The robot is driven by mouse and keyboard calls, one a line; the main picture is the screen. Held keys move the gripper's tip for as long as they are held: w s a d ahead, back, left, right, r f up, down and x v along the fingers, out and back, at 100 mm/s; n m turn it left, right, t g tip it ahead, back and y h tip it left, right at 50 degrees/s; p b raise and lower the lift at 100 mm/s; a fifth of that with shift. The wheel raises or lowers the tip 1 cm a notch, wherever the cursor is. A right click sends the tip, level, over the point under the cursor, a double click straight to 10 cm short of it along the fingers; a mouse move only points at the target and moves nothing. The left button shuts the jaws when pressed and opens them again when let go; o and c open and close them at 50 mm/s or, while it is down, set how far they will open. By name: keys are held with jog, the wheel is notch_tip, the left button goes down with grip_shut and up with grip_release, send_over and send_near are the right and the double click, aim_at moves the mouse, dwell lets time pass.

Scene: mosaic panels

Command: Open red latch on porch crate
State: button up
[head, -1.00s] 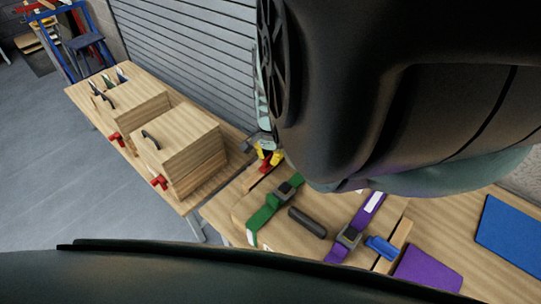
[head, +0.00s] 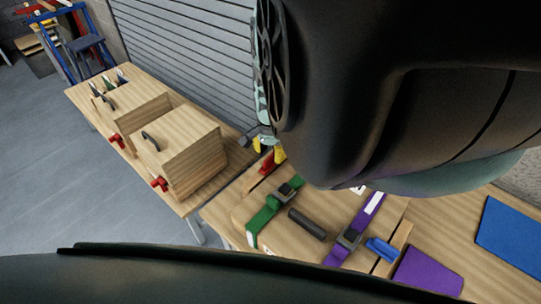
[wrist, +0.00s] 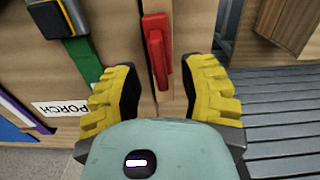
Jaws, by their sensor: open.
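The porch crate (head: 290,243) is a wooden box with a green strap (head: 264,217) and a purple strap (head: 341,247). A white PORCH label (wrist: 60,109) shows beside the green strap in the wrist view. The red latch (head: 267,164) is at the crate's far left side. In the wrist view the red latch (wrist: 157,50) is a long bar on the wood. My gripper (head: 269,150) is open, its yellow fingertips beside the latch. In the wrist view my gripper (wrist: 165,88) has one finger on each side of the latch's lower end. Contact cannot be told.
Two wooden boxes with red latches stand on the bench at left, the nearer one (head: 183,150) with a black handle. A dark grip (head: 307,223) lies on the crate. A blue latch (head: 382,248), a purple mat (head: 427,272) and a blue mat (head: 513,238) are at right.

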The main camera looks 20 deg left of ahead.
aim_at(270, 156)
jog(key=shift+r, duration=2.5)
